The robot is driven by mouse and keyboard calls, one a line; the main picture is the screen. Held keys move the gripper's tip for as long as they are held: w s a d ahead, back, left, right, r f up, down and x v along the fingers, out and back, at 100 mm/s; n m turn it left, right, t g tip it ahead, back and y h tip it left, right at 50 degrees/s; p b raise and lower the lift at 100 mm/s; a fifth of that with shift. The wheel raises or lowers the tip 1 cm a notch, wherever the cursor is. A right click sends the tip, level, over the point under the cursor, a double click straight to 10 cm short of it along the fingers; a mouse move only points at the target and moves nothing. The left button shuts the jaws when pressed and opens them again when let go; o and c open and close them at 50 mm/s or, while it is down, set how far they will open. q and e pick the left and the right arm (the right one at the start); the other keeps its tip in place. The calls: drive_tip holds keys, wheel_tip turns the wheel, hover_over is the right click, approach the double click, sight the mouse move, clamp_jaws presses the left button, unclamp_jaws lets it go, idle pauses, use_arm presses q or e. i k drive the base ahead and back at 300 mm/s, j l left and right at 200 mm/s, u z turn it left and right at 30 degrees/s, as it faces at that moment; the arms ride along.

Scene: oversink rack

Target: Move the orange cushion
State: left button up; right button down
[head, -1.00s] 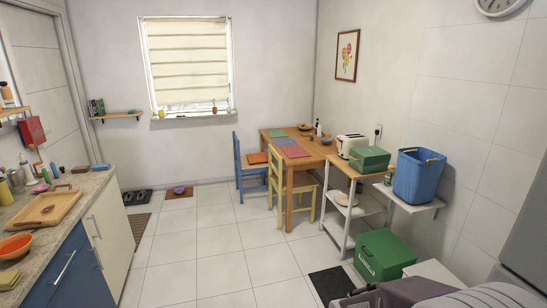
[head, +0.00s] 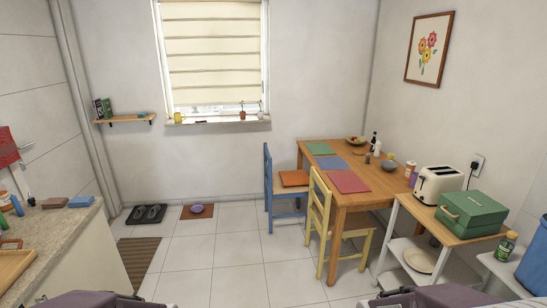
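The orange cushion (head: 295,178) lies flat on the seat of the blue chair (head: 269,190), at the left side of the wooden table (head: 330,172). The table's edge and the yellow chair are close to its right side. The cushion is well ahead of me, and nothing of mine is near it. Parts of my two arms show at the bottom edge, one at left and one right of centre. Neither gripper's fingers can be seen.
A yellow chair (head: 322,222) stands at the table's front left. At right a shelf cart holds a toaster (head: 438,184) and a green box (head: 471,214). The counter (head: 55,235) is at left. Slippers (head: 146,214) and a purple bowl (head: 197,209) lie on the floor. The middle floor is clear.

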sight(297, 177)
drive_tip(key=i, duration=3.65)
drive_tip(key=i+u, duration=0.15)
drive_tip(key=i, duration=0.35)
drive_tip(key=i+l+u, duration=0.15)
drive_tip(key=i, duration=0.35)
drive_tip(key=i+l+u, duration=0.15)
drive_tip(key=i, duration=0.35)
